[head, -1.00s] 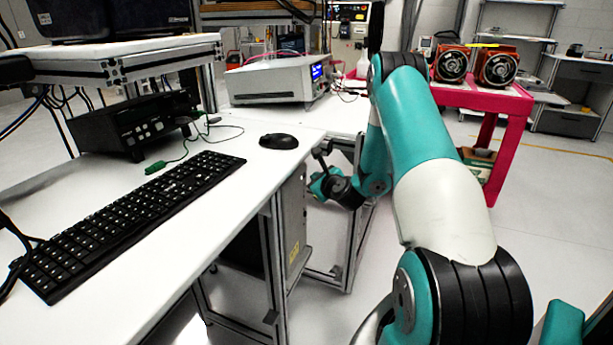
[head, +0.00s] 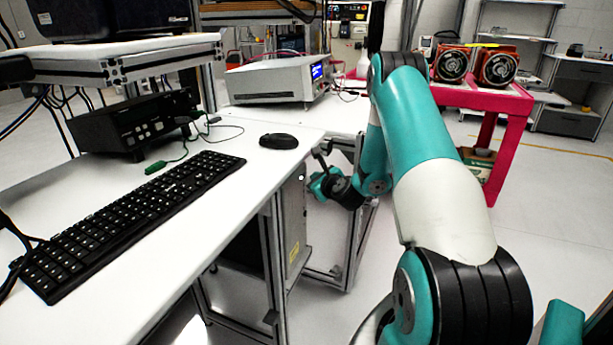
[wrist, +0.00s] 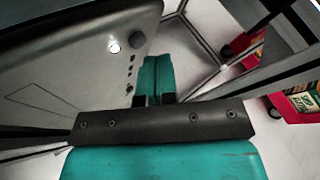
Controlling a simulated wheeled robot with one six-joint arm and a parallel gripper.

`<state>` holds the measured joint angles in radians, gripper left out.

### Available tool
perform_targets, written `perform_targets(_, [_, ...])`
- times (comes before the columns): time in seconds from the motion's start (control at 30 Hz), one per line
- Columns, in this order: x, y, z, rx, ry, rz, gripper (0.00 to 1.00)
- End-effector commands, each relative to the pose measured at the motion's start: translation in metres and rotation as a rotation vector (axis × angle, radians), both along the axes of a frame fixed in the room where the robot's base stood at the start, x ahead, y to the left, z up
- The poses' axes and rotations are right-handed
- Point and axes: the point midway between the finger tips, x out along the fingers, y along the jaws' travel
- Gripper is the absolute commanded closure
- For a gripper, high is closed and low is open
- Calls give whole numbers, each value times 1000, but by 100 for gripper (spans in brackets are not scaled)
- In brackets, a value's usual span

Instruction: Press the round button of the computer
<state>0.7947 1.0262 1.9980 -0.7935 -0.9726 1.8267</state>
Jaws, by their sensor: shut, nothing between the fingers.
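The computer (head: 295,222) is a grey case under the desk, seen narrowly in the head view. In the wrist view its grey panel (wrist: 75,75) fills the left side. The round button (wrist: 114,47) shows there as a bright white disc, with a darker round knob beside it and a row of ports below. In the head view the button (head: 301,178) is a small white spot. My gripper (wrist: 157,62) has its teal fingers together and empty, to the right of the button and apart from it in the picture. It also shows beside the case in the head view (head: 316,186).
The white desk (head: 190,215) holds a keyboard (head: 130,215) and a mouse (head: 279,141) above the case. Metal frame posts (head: 350,240) stand close around my gripper. A red table (head: 490,100) with red units stands at the back right. Open floor lies right of my arm.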

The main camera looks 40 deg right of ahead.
Motion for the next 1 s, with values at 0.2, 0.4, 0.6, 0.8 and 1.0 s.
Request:
perform_targets(0.2, [0,0,0,0,0,0,100])
perform_targets(0.4, [0,0,0,0,0,0,100])
perform_targets(0.6, [5,2,2,0,1,1,100])
perform_targets(0.8, [9,4,1,0,0,2,100])
perform_targets(1.0, [11,6,1,-3,-2,7,100])
